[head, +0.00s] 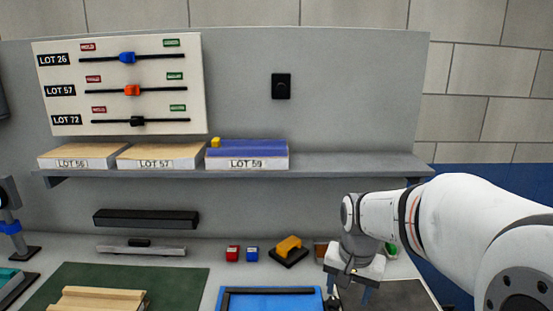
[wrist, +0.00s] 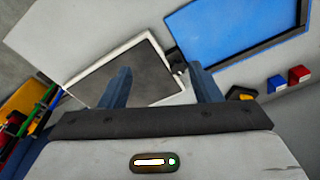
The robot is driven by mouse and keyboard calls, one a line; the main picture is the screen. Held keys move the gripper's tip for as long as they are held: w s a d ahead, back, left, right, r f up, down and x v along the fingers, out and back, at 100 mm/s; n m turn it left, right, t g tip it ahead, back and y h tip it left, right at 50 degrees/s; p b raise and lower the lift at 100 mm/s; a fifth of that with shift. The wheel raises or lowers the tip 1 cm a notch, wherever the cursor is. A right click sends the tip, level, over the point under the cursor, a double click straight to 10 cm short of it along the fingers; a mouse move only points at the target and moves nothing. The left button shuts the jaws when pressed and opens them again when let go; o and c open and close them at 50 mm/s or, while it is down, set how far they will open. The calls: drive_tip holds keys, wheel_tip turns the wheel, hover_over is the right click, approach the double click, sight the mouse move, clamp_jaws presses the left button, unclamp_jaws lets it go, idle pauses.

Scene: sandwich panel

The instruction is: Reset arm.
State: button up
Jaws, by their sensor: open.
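My arm comes in from the right in the head view, and my gripper (head: 350,295) points down over the right part of the bench. In the wrist view my gripper (wrist: 160,88) shows two blue fingers set wide apart with nothing between them. Beyond the fingers lies a dark grey panel with a light frame (wrist: 125,70). The same dark panel (head: 400,293) shows partly behind my gripper in the head view. The gripper appears above the bench and touches nothing that I can see.
A blue tray (head: 270,300) lies left of my gripper. A yellow-orange tool on a dark base (head: 289,248), a red block (head: 233,253) and a blue block (head: 252,254) stand behind it. A shelf (head: 350,165) holds lot boxes below a slider board (head: 160,75). A green mat (head: 185,280) lies left.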

drive_tip(key=s+r+n+t, duration=0.1)
drive_tip(key=s+n, duration=0.4)
drive_tip(key=s, duration=0.8)
drive_tip(key=shift+s+a+t, duration=0.2)
drive_tip(key=shift+s+t, duration=0.1)
